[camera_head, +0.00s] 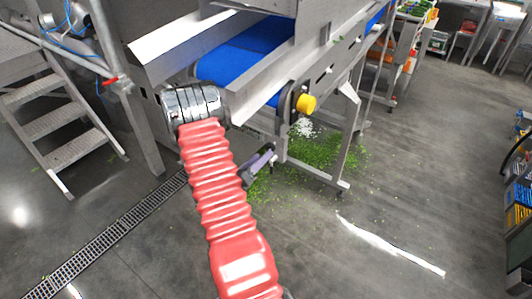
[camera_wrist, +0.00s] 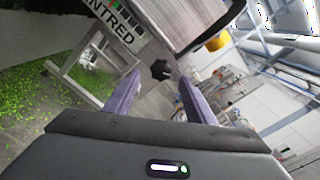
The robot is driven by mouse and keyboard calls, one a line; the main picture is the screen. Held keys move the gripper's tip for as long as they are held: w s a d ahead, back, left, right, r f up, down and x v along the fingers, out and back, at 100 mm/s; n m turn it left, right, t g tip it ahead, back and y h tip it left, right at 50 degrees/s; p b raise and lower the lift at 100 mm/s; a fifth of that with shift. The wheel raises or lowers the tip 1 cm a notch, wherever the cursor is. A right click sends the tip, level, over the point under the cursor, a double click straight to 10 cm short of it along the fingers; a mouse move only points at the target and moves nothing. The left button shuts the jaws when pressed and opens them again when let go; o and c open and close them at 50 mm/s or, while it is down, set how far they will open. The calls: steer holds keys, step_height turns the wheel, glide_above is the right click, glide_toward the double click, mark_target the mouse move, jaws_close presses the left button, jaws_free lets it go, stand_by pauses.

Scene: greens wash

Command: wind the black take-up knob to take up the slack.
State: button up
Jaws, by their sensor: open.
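The black take-up knob (camera_wrist: 160,70) is a small lobed knob below the edge of the steel conveyor frame. In the wrist view it appears between the tips of my gripper (camera_wrist: 159,78), beyond them; the remaining distance is hard to judge. The two purple fingers are apart, with nothing held between them. In the head view my gripper (camera_head: 270,152) is beside the conveyor's lower end, and I cannot make out the black knob there. A yellow knob (camera_head: 305,104) sticks out from the conveyor's side; it also shows in the wrist view (camera_wrist: 218,42).
The blue belt (camera_head: 240,60) runs up between steel side rails. Conveyor legs (camera_head: 346,150) stand right of my gripper. Spilled green leaves (camera_head: 325,150) lie on the floor underneath. Steel steps (camera_head: 65,125) stand at the left. The floor at right front is open.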

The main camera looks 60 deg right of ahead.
steer(key=w+a, duration=0.1)
steer(key=a, duration=0.6)
